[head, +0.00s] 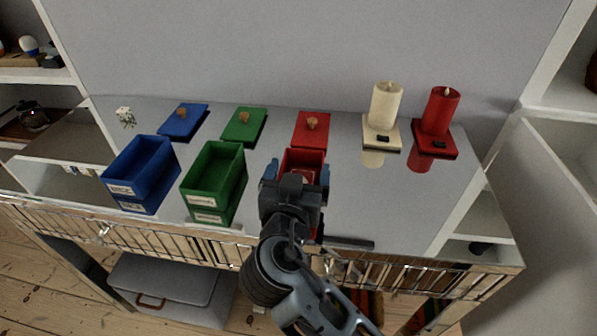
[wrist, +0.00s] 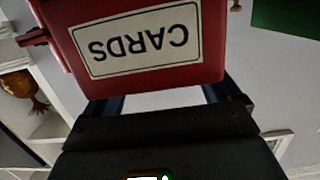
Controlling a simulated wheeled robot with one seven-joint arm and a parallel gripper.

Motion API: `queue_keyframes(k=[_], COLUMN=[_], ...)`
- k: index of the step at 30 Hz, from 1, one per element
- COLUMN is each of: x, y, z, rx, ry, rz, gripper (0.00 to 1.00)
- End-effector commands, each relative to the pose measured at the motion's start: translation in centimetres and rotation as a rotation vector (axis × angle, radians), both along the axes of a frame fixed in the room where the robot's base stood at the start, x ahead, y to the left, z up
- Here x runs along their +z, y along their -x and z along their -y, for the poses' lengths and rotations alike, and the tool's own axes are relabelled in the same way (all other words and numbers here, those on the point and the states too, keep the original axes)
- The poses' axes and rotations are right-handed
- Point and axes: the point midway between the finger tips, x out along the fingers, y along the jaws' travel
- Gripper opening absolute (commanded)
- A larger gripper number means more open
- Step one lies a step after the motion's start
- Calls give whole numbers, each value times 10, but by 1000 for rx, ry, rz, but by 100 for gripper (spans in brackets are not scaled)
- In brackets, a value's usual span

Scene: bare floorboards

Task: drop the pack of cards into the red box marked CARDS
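The open red box (head: 312,157) stands right of the green box in the head view, partly hidden by my gripper. Its front wall with the CARDS label (wrist: 140,45) shows upside down and close in the wrist view. My gripper (head: 297,170) is over the box, its two blue fingers wide apart. The box wall hides the fingertips in the wrist view. A small pale and red item (head: 304,173), perhaps the pack of cards, shows between the fingers, at the box opening. It is mostly hidden, and I cannot tell whether it lies in the box.
A green box (head: 200,211) and a blue box (head: 127,192) stand open to the left. Blue (head: 180,123), green (head: 242,128) and red (head: 309,135) lids lie behind. Cream (head: 385,105) and red (head: 439,111) candles stand at right. A die (head: 125,117) sits at back left.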

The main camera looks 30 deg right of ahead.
Motion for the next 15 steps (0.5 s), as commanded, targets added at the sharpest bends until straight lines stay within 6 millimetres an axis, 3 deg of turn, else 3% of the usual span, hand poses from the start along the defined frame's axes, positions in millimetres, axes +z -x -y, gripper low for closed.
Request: queue_keyframes(k=[10,15], x=[0,2], y=[2,19], z=[-2,-14], rx=[1,2], ry=[1,1], rz=[0,0], gripper=[95,95])
